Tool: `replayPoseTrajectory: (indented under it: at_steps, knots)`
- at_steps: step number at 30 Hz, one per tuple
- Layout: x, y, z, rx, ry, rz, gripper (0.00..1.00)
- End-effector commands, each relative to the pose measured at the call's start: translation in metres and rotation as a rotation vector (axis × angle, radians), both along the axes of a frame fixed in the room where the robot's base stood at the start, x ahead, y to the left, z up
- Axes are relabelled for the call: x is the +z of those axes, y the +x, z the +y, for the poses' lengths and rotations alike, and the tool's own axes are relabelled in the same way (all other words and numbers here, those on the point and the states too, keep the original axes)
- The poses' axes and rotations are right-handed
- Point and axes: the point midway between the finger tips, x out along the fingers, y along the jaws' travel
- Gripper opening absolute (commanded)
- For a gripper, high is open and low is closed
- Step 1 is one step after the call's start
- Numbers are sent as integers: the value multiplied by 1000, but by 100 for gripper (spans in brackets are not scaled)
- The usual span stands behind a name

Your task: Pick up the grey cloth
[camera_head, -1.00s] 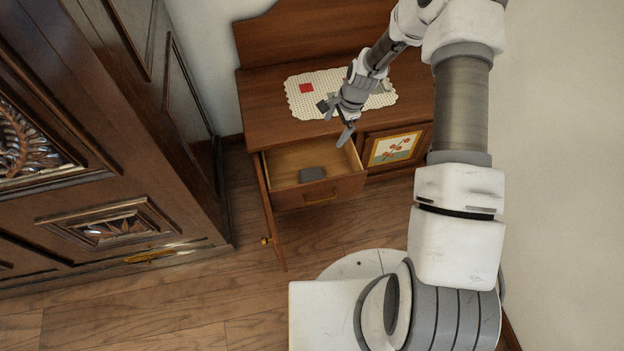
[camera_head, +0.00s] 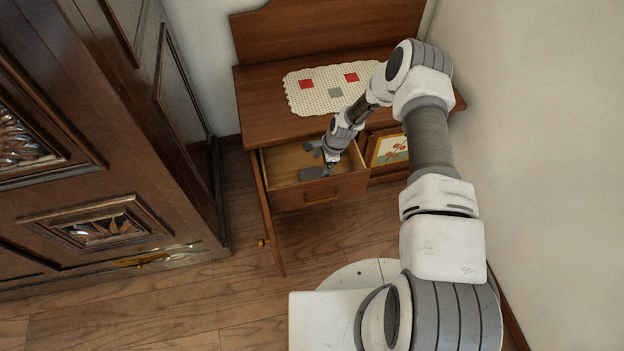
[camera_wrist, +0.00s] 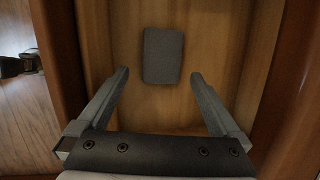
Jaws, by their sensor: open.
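The grey cloth (camera_head: 313,173) is a small dark grey folded rectangle lying on the floor of the open drawer (camera_head: 321,192). In the wrist view the cloth (camera_wrist: 163,55) lies flat, just beyond my fingertips and roughly centred between them. My gripper (camera_head: 320,158) is open and empty over the drawer. In the wrist view its two fingers (camera_wrist: 160,77) are spread wider than the cloth and do not touch it. In the head view my gripper hides part of the drawer's inside and may overlap the cloth's edge.
The wooden cabinet (camera_head: 262,103) carries a white mat (camera_head: 310,102) with coloured squares. An open door (camera_head: 266,215) stands left of the drawer. A painted panel (camera_head: 390,149) is to the right. A dark armoire (camera_head: 110,190) fills the left side.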

Motion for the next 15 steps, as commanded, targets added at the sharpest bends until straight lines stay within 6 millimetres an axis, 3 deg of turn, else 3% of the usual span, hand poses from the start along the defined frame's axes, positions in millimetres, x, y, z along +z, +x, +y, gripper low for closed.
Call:
replayPoseTrajectory:
  at_steps: [8, 15]
  knots:
    - [-17, 2, 6, 2, 0, 0, 100]
    - [-48, 5, 17, 1, 0, 1, 100]
